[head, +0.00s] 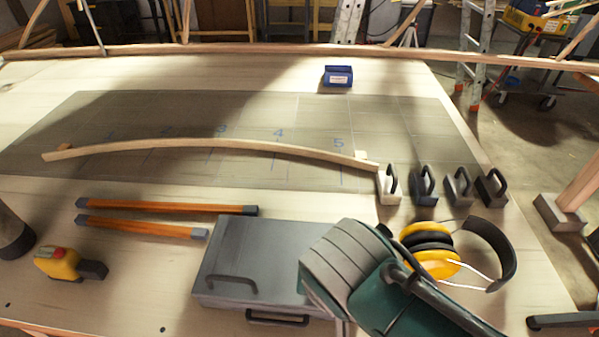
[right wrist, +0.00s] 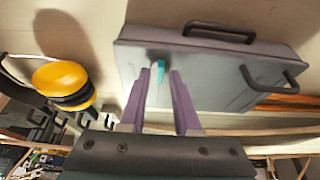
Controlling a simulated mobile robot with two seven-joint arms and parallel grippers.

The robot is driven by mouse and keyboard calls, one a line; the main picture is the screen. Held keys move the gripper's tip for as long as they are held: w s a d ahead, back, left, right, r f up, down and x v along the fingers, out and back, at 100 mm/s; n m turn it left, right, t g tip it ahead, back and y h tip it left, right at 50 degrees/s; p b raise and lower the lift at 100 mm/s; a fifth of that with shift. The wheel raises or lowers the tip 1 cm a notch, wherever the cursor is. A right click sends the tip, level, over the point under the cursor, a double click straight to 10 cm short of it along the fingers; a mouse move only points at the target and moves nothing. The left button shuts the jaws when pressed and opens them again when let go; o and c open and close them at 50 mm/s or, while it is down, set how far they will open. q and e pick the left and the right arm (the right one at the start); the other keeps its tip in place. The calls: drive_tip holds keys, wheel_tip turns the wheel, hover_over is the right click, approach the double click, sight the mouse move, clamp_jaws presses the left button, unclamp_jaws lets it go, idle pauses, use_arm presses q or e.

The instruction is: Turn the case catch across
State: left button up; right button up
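The grey case (head: 250,255) lies flat and closed at the front middle of the table, with a dark handle on its lid and another on its front edge. Its right part is hidden behind my right arm in the head view. In the right wrist view the case (right wrist: 205,78) fills the top, and a small teal catch (right wrist: 158,66) shows near its edge. My right gripper (right wrist: 158,76) is over the case with its fingers apart, one on each side of the catch. Whether they touch it I cannot tell. My left gripper is not in view.
Yellow ear defenders (head: 432,262) lie right of my right arm. Two orange bars (head: 150,207) and a yellow tape measure (head: 58,264) lie left. A bent lath (head: 210,144) crosses the marked grey sheet, with several handled blocks (head: 424,188) at its right end. A blue box (head: 338,77) stands behind.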

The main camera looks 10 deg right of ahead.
drive_tip(key=shift+o, duration=0.6)
drive_tip(key=shift+s+r, duration=0.1)
drive_tip(key=shift+r, duration=0.2)
drive_tip(key=p+v, duration=0.3)
drive_tip(key=v, duration=0.6)
drive_tip(key=shift+p, duration=0.3)
drive_tip(key=shift+s+a+r, duration=0.1)
